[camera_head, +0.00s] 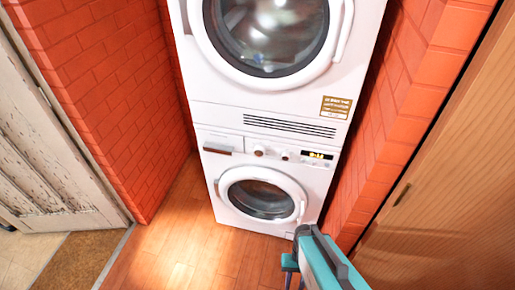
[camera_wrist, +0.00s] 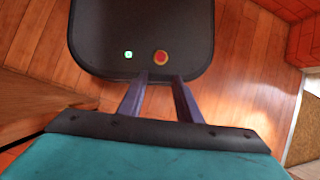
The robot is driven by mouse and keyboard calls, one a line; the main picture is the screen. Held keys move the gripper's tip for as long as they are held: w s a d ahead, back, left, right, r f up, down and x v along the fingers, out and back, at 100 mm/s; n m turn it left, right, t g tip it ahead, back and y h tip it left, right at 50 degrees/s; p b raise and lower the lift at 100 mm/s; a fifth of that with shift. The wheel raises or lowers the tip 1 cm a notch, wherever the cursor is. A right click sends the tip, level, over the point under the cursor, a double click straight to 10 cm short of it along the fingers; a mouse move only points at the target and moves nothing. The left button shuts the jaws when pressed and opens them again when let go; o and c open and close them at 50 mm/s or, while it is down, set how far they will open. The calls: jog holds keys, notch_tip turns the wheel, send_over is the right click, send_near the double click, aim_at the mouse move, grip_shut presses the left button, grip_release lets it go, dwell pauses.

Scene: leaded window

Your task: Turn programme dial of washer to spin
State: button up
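The white washer (camera_head: 224,172) is the lower of two stacked machines in the head view. Its round glass door (camera_head: 262,200) looks shut. On its control strip are a larger round knob (camera_head: 259,151) and a smaller one (camera_head: 285,155), left of a lit display (camera_head: 316,155). The dial markings are too small to read. My gripper (camera_wrist: 159,79) shows in the wrist view with its two dark fingers apart and nothing between them. In the head view my arm is at the lower right, in front of the washer and away from the knobs. The washer is not in the wrist view.
A second white machine (camera_head: 345,92) sits on top of the washer. Brick walls (camera_head: 120,85) stand close on both sides. A wooden door or panel (camera_head: 445,190) is at the right, and a worn white door (camera_head: 45,150) at the left. The wooden floor (camera_head: 185,240) in front is clear.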

notch_tip(320, 180, up, 8)
jog(key=d+h+p, duration=0.1)
jog(key=d+p, duration=0.1)
jog(key=p, duration=0.5)
jog(key=shift+s+d+f+n, duration=0.15)
jog(key=shift+s+n, duration=0.05)
jog(key=shift+n, duration=0.1)
